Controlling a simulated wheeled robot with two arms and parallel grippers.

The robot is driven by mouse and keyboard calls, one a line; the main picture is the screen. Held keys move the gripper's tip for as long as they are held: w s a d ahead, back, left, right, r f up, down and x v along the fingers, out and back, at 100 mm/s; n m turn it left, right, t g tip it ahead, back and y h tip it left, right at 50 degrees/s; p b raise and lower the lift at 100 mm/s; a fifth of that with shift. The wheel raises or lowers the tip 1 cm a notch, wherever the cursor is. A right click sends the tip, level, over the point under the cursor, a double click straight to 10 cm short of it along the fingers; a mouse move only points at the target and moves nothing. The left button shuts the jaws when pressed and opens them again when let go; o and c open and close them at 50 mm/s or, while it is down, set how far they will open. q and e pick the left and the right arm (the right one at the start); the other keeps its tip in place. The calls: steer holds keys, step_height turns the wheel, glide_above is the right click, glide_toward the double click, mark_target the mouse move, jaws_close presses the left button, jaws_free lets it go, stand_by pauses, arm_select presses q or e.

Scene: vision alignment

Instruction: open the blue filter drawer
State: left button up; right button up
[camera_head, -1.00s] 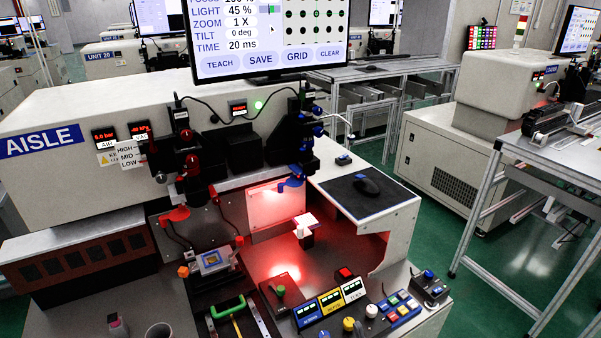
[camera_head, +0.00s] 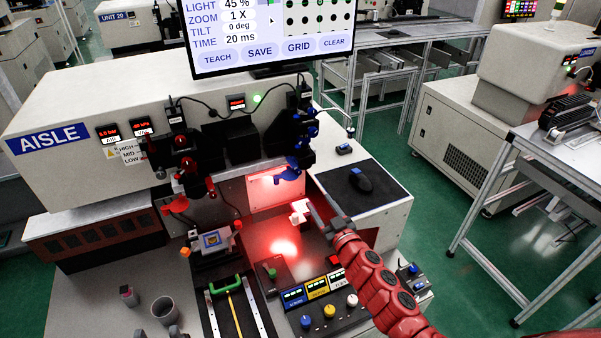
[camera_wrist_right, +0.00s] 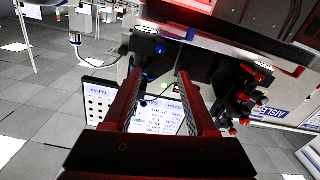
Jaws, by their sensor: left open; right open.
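A dark optics unit with blue knobs and a blue handle-like part (camera_head: 288,174) hangs on the right front of the machine, above the red-lit bay. This blue part looks like the blue filter drawer's pull, though I cannot tell for certain. Blue knobs (camera_wrist_right: 148,76) also show in the right wrist view beyond the fingers. My right gripper (camera_head: 320,203) reaches in from the lower right, in front of and below the blue part, apart from it. In the right wrist view its two red fingers (camera_wrist_right: 160,85) are open with nothing between them. My left gripper is out of view.
A similar unit with red knobs (camera_head: 190,165) hangs to the left. A monitor (camera_head: 270,38) stands above. A control panel with knobs (camera_head: 325,305) lies below, near my right arm. A white block (camera_head: 300,211) sits in the bay beside my gripper.

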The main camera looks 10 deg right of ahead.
mark_target(299, 173)
steer(key=w, duration=0.4)
steer(key=w+a+p, duration=0.1)
steer(key=w, duration=0.3)
steer(key=w+a+p, duration=0.1)
steer(key=w, duration=0.3)
steer(key=shift+a+r, duration=0.1)
steer(key=shift+w+a, duration=0.35)
steer(key=shift+w, duration=0.55)
steer(key=shift+c, duration=0.2)
jaws_close()
stand_by(0.4)
